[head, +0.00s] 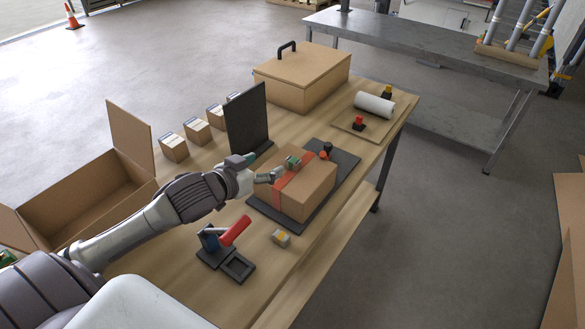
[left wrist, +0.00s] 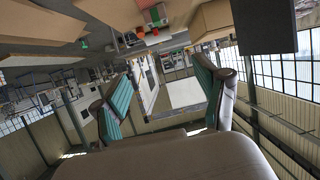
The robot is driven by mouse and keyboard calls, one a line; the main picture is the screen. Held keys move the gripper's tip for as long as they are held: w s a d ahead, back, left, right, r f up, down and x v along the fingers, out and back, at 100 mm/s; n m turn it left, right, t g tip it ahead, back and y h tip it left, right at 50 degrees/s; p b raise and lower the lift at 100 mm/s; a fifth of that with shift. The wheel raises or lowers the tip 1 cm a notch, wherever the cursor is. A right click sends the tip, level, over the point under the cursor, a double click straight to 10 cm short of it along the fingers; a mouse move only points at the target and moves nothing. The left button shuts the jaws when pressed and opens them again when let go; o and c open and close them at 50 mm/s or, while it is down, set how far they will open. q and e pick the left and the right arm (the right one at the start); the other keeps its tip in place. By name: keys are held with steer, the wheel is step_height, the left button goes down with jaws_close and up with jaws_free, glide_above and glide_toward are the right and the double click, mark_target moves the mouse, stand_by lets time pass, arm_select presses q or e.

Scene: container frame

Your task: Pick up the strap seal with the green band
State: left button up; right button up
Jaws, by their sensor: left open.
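A small grey block with a green band, the strap seal (head: 293,162), sits on top of the closed cardboard box (head: 310,190), on its red strap (head: 292,183). It also shows at the top of the left wrist view (left wrist: 155,15), in the upside-down picture. My left gripper (head: 277,174) is open and empty beside the seal, at the near left of it, just above the box. Its two teal-padded fingers (left wrist: 162,92) stand apart with nothing between them. My right gripper is not in view.
A similar block with a yellow band (head: 282,238) lies on the wooden table in front of the box. A red-handled tool (head: 234,232) stands nearby. A dark upright panel (head: 248,118) stands behind my gripper. An open carton (head: 85,195) is at left.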

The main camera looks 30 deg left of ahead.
arm_select(q)
step_height(320, 180, down, 2)
steer(key=b, duration=0.1)
glide_toward(291, 163)
steer(key=x, duration=0.4)
steer(key=shift+w+r, duration=0.3)
steer(key=shift+r, duration=0.05)
steer(key=shift+w+f, duration=0.15)
steer(key=shift+w, duration=0.15)
steer(key=shift+w+d+f, duration=0.1)
steer(key=shift+w+f, duration=0.15)
steer(key=shift+w, duration=0.15)
steer(key=shift+f+p+x, duration=0.2)
steer(key=shift+p+x, duration=0.2)
steer(key=shift+x, duration=0.75)
steer(key=shift+f+p+x, duration=0.2)
steer(key=shift+p+x, duration=0.2)
steer(key=shift+x, duration=0.75)
steer(key=shift+s, duration=0.2)
steer(key=c, duration=1.2)
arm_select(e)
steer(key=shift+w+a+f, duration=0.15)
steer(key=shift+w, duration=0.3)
